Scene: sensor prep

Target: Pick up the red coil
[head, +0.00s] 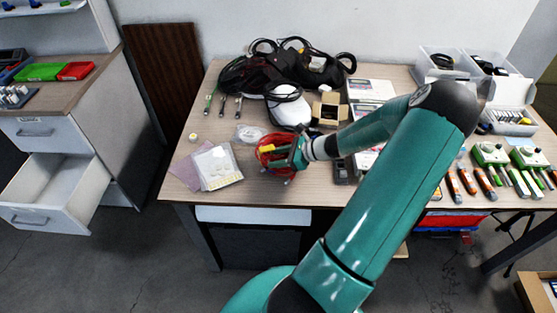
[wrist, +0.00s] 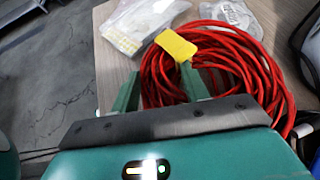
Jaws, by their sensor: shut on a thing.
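The red coil (head: 267,155) is a bundle of red cable near the front edge of the table, left of its middle. In the wrist view the red coil (wrist: 237,62) fills the upper right, with a yellow tag (wrist: 176,46) on it. My gripper (head: 290,157) is at the coil in the head view. In the wrist view my gripper (wrist: 160,85) has its green fingers at the coil's near left part, shut on it. The fingertips are partly hidden among the strands. I cannot tell whether the coil is clear of the table.
Clear plastic bags (head: 216,166) lie left of the coil, and another bag (head: 250,133) lies behind it. A white cap (head: 289,110) and black cables (head: 245,76) are farther back. Tools (head: 470,184) line the right side. An open drawer (head: 52,190) juts out at left.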

